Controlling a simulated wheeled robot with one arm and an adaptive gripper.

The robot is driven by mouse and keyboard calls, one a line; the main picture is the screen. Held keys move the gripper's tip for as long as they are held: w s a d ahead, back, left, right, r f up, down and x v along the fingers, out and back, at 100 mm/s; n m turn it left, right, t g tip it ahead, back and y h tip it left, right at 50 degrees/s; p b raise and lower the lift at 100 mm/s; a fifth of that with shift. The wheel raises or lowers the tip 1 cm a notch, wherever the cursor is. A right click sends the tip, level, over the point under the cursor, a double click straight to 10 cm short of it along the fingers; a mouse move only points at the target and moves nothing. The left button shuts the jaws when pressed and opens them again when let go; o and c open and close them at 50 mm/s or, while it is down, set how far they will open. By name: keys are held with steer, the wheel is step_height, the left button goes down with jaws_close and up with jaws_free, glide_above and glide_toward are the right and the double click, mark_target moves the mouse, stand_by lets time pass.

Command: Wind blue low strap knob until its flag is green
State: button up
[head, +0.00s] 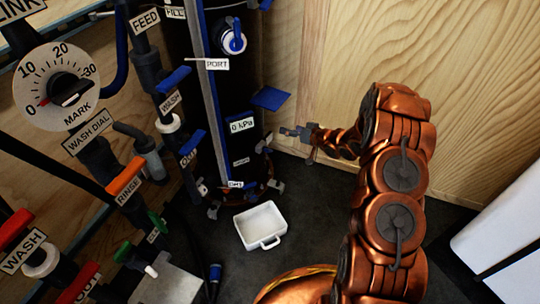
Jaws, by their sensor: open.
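The tall black filter housing (222,110) with blue trim stands left of centre in the head view. A small grey knob (265,144) sticks out from its lower right side, and another grey piece (277,187) shows near its base. I cannot tell for certain which one is the low strap knob. No green flag shows clearly beside either. My gripper (298,143) is open and empty, right of the upper grey knob and apart from it in the picture. Its fingers are small here, and the depth between them and the knob is unclear.
A white tray (244,233) lies on the dark floor below the housing. A blue flap (270,97) juts out above the grey knob. Pipes, coloured valve handles and a wash dial (56,86) crowd the left. A wooden wall (440,60) stands behind my arm.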

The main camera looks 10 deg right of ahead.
mark_target(271, 150)
steer(key=s+a+f+t+y+b, duration=0.1)
steer(key=s+a+f+y+b, duration=0.4)
steer(key=f, duration=0.4)
steer(key=shift+y, duration=0.4)
steer(key=b+x, duration=0.1)
steer(key=x, duration=0.3)
steer(key=shift+w+r, duration=0.15)
steer(key=shift+r, duration=0.05)
steer(key=shift+b+x, duration=0.4)
steer(key=shift+x, duration=0.5)
steer(key=shift+r, duration=0.1)
steer(key=c, duration=1.2)
